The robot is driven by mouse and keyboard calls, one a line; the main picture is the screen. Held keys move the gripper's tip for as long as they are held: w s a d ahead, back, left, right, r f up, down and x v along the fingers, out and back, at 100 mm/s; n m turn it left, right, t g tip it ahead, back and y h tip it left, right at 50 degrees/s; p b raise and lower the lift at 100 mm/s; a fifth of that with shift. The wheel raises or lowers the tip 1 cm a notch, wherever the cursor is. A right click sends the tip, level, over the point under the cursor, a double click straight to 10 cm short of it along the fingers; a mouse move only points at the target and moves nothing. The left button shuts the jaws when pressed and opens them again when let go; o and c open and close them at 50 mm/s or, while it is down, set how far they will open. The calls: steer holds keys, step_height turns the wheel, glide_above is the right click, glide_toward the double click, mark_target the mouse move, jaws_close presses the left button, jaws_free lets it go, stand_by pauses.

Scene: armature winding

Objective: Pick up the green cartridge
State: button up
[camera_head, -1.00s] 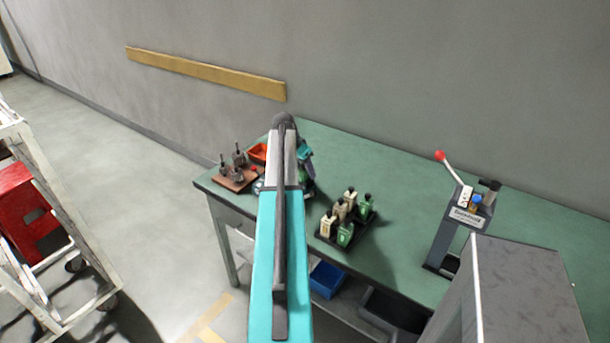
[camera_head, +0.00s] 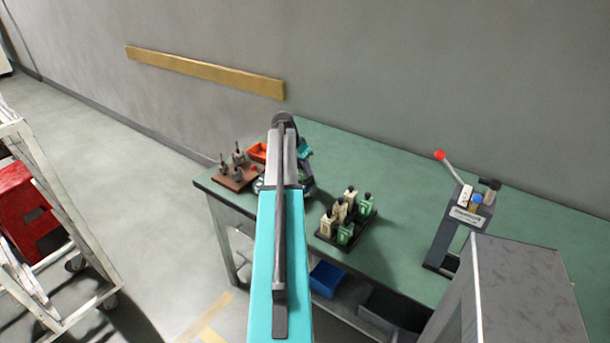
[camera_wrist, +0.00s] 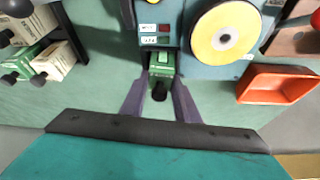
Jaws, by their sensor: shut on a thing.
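In the wrist view, a green cartridge (camera_wrist: 161,65) with a black knob stands between the two dark fingers of my gripper (camera_wrist: 161,80). The fingers are shut on its sides. It sits at the front of a blue-grey machine (camera_wrist: 172,28) with a yellow disc; whether it is still seated there I cannot tell. In the head view my arm hides the gripper and this cartridge. Other green cartridges (camera_head: 345,233) stand with cream ones (camera_head: 328,222) in a black tray (camera_head: 336,244) on the green bench, right of my arm.
In the wrist view an orange bin (camera_wrist: 278,83) lies right of the machine. In the head view, a brown board (camera_head: 236,181) with metal parts is at the bench's left end. A red-handled press (camera_head: 455,225) stands right. The bench (camera_head: 405,215) is clear between tray and press.

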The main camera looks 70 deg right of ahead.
steer(key=shift+s, duration=0.15)
steer(key=shift+r+b, duration=1.4)
steer(key=shift+r, duration=3.6)
jaws_close()
